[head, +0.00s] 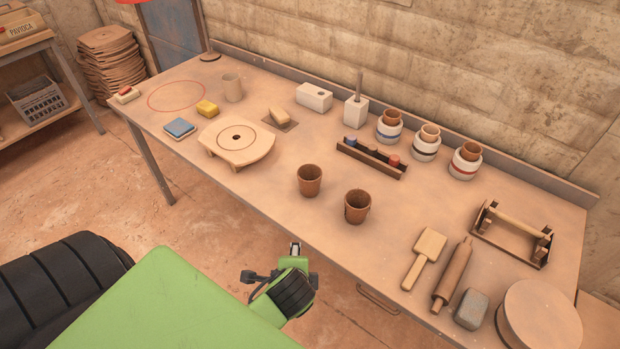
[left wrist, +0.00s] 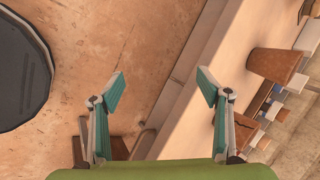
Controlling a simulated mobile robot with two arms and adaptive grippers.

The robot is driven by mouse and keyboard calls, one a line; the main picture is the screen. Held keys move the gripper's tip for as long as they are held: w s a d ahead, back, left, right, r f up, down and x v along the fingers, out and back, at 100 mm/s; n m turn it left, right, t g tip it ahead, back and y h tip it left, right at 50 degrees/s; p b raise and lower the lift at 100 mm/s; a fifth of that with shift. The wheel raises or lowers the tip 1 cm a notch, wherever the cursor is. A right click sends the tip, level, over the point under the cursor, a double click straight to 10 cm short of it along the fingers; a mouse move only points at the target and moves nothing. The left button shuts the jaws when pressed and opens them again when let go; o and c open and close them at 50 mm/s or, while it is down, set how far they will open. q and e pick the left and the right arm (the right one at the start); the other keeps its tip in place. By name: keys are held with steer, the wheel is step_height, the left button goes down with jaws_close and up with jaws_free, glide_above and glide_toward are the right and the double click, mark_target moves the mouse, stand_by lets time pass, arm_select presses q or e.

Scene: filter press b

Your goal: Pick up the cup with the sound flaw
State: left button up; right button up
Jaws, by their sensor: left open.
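Two brown cups stand upright on the long work table (head: 290,225), a left one (head: 309,182) and a right one (head: 357,208) nearer the front edge. A paler beige cup (head: 232,88) stands farther back on the left. My left gripper (head: 272,263) is off the table's front edge, short of the brown cups. In the left wrist view its fingers (left wrist: 162,88) are spread with nothing between them. A brown cup (left wrist: 275,66) shows right of the fingers, apart from them. My right gripper is not in view.
A wooden round-holed board (head: 236,140), a dark rack (head: 370,160) and white jars with brown cups on top (head: 425,143) lie behind. A paddle (head: 425,257), rolling pin (head: 453,275) and grey block (head: 471,309) are on the right. Bare tabletop surrounds the two brown cups.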

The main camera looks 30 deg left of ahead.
arm_select(q)
steer(key=w+a+r+m+t+y, duration=0.2)
steer(key=w+a+r+m+y, duration=0.1)
steer(key=w+r+m, duration=0.45)
steer(key=m+t+y, duration=0.3)
steer(key=m, duration=0.6)
glide_toward(308, 169)
steer(key=shift+t+h, duration=0.3)
steer(key=shift+p+x, duration=0.4)
steer(key=shift+x, duration=3.1)
steer(key=shift+s+a, duration=0.15)
steer(key=shift+s, duration=0.05)
steer(key=c, duration=1.3)
